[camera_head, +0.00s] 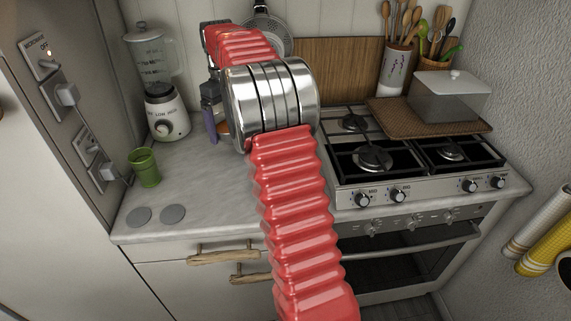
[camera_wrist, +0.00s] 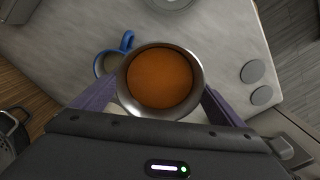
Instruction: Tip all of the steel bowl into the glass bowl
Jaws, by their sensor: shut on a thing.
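The steel bowl (camera_wrist: 127,95) is held between the purple fingers of my gripper (camera_wrist: 163,98) in the wrist view. It is filled with something orange-brown (camera_wrist: 163,78) and looks about level, above the counter. In the head view, one purple finger of my gripper (camera_head: 209,118) shows left of my arm, with a sliver of orange beside it. My arm hides most of the steel bowl there. I cannot make out the glass bowl in either view.
A blue-handled mug (camera_wrist: 127,42) stands close to the steel bowl. A blender (camera_head: 165,110), a green cup (camera_head: 145,168) and two grey discs (camera_head: 139,216) are on the left counter (camera_head: 205,180).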

